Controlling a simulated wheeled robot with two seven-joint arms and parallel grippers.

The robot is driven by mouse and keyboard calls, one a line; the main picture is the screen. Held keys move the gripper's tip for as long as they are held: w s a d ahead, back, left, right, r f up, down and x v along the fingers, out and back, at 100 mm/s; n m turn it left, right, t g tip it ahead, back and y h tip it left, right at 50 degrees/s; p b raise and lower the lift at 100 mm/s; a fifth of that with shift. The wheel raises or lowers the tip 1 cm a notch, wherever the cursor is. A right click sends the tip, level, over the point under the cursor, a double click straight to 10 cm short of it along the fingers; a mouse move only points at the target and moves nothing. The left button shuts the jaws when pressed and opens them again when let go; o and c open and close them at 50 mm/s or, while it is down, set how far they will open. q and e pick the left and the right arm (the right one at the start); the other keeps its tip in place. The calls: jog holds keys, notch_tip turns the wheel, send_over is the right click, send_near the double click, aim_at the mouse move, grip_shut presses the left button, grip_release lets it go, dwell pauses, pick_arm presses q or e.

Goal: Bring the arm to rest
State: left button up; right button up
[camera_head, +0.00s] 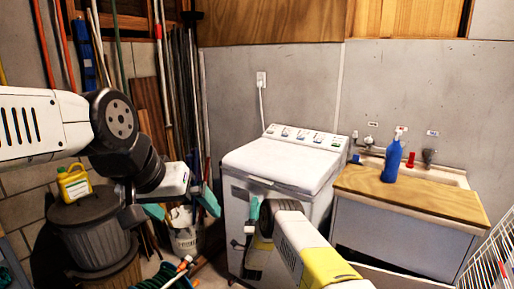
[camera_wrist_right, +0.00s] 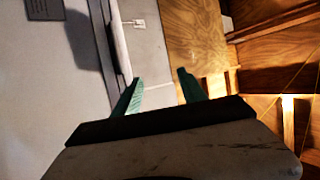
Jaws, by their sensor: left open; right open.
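My left arm comes in from the left, and its left gripper (camera_head: 181,206) hangs in front of the wall corner, left of the washing machine. Its two teal fingers are wide apart with nothing seen between them. My right arm, white and yellow, rises from the bottom in front of the washing machine. Part of a teal finger of the right gripper shows beside its dark wrist in the head view; the rest is hidden. In the right wrist view the right gripper (camera_wrist_right: 160,80) has its teal fingers apart, empty.
A white washing machine (camera_head: 285,162) stands against the wall. A blue spray bottle (camera_head: 391,162) stands on the wooden counter (camera_head: 415,193) by the sink. A grey bin (camera_head: 92,232) with a yellow jug (camera_head: 73,184) on its lid is at left. A white wire rack (camera_head: 490,255) is at lower right.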

jog(key=w+d+r+n+g+y, duration=0.1)
jog(key=w+r+n+g+y, duration=0.1)
jog(key=w+r, duration=0.5)
jog(key=w+d+r+n+g+y, duration=0.1)
jog(key=w+r+n+g, duration=0.15)
jog(key=r, duration=0.85)
jog(key=s+d+r+n+g+y, duration=0.1)
jog(key=s+d+r+n+g, duration=0.15)
jog(key=r, duration=0.45)
jog(key=s+d+r+n+g+y, duration=0.1)
jog(key=s+r+n+g, duration=0.1)
jog(key=s+r, duration=0.3)
jog(key=s+d+r+n+g, duration=0.25)
jog(key=s+r, duration=0.25)
jog(key=s, duration=0.5)
jog(key=s+d+f+n+g, duration=0.1)
jog(key=s+d+g, duration=0.1)
jog(key=s, duration=1)
jog(key=s+d+f+n+g, duration=0.2)
jog(key=s, duration=1)
jog(key=s+d+f+n+g, duration=0.2)
jog(key=s+g, duration=0.1)
jog(key=s, duration=0.9)
jog(key=shift+s, duration=0.2)
jog(key=shift+d, duration=0.1)
